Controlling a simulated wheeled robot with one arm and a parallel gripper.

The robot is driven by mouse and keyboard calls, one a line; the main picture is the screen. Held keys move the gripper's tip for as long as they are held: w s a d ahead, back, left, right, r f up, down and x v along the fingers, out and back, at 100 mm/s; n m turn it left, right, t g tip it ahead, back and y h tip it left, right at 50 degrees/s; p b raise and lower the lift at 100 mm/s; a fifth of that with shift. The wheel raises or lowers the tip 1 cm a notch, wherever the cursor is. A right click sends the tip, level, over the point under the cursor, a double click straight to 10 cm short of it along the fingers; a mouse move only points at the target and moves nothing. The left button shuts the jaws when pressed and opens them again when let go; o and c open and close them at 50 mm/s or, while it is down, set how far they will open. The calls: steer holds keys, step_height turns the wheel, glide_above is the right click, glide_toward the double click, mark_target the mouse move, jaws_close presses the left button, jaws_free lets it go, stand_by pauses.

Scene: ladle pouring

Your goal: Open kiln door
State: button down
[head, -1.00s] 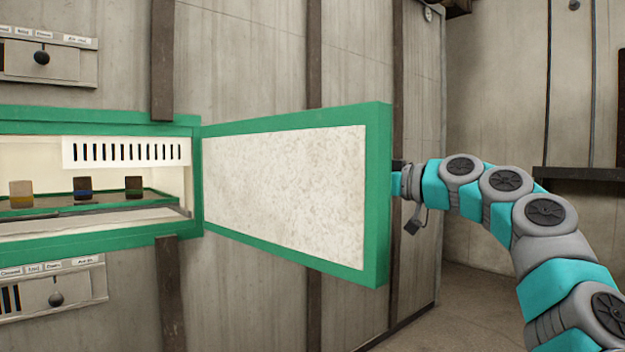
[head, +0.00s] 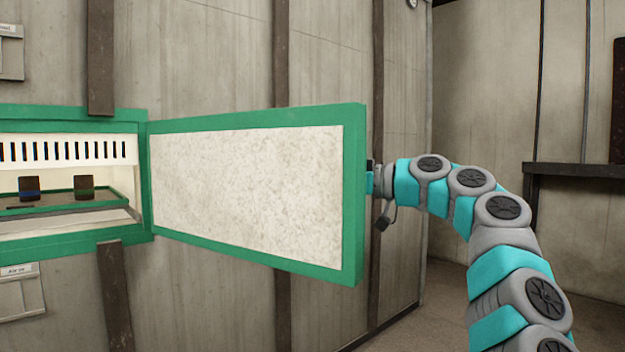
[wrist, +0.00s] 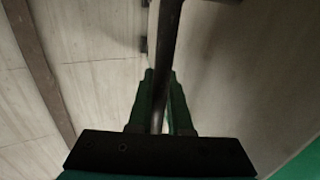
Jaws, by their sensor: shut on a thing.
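The kiln door (head: 250,190), a green frame around a pale speckled panel, stands wide open, hinged at its left on the green kiln opening (head: 75,112). My gripper (wrist: 160,105) is shut on a dark bar, the door handle (wrist: 165,50), in the wrist view. In the head view the gripper is mostly hidden behind the door's right edge, with my wrist showing just beyond it. Inside the kiln, dark cups (head: 84,186) stand on a green-edged tray (head: 115,195).
A grey panelled wall (head: 190,60) with dark vertical strips lies behind the door. Labelled panels (head: 20,290) sit on the wall at the far left. A dark shelf (head: 570,170) is on the wall at the right. The floor at the lower right looks clear.

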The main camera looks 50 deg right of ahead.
steer(key=c, duration=0.8)
jaws_free()
steer(key=shift+c, duration=0.2)
steer(key=v, duration=0.7)
steer(key=shift+s+p, duration=0.35)
steer(key=shift+s, duration=0.05)
steer(key=shift+d, duration=0.1)
